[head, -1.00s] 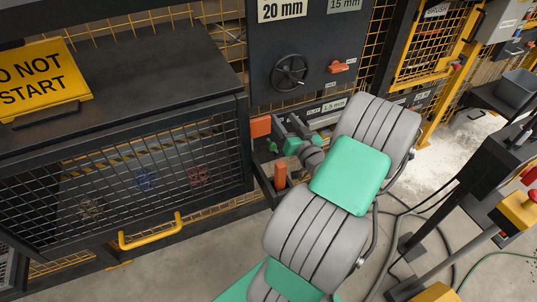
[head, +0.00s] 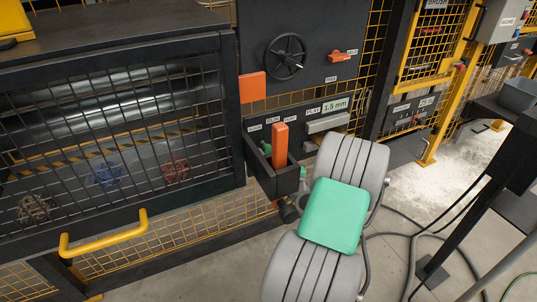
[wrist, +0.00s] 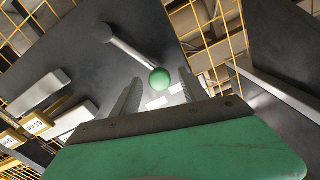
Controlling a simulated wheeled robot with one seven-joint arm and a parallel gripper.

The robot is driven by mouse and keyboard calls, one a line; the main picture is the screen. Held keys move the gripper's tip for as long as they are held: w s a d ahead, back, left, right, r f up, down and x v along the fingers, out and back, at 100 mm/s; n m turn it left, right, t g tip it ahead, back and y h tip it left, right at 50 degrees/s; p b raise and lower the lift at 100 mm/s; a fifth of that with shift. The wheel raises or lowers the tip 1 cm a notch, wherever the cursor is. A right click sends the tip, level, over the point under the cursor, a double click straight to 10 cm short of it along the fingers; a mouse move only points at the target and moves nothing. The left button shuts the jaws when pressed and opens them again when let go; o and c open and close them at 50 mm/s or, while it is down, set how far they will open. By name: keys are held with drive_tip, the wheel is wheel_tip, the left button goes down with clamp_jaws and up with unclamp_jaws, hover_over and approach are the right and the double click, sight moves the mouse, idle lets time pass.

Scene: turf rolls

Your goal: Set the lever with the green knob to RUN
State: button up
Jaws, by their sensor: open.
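In the wrist view the green knob (wrist: 160,78) is a round ball on the end of a pale lever arm (wrist: 128,50). The arm runs to the upper left across a dark panel. My gripper (wrist: 160,88) is open, with one finger on each side of the knob in the picture. I cannot tell whether the fingers touch it. In the head view my gripper is mostly hidden by my own arm. A small green spot (head: 266,149) shows beside an orange post; I cannot tell if it is the knob. A RUN label (head: 272,121) is on the panel above.
An orange post (head: 280,145) stands in a dark open box (head: 275,180) under the panel. A black handwheel (head: 285,56) and a red-orange handle (head: 341,55) are above. A mesh guard with a yellow handle (head: 105,235) is at left. Hoses lie on the floor at right.

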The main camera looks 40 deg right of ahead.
drive_tip(key=shift+x, duration=1.1)
clamp_jaws()
drive_tip(key=shift+s, duration=0.1)
idle(0.5)
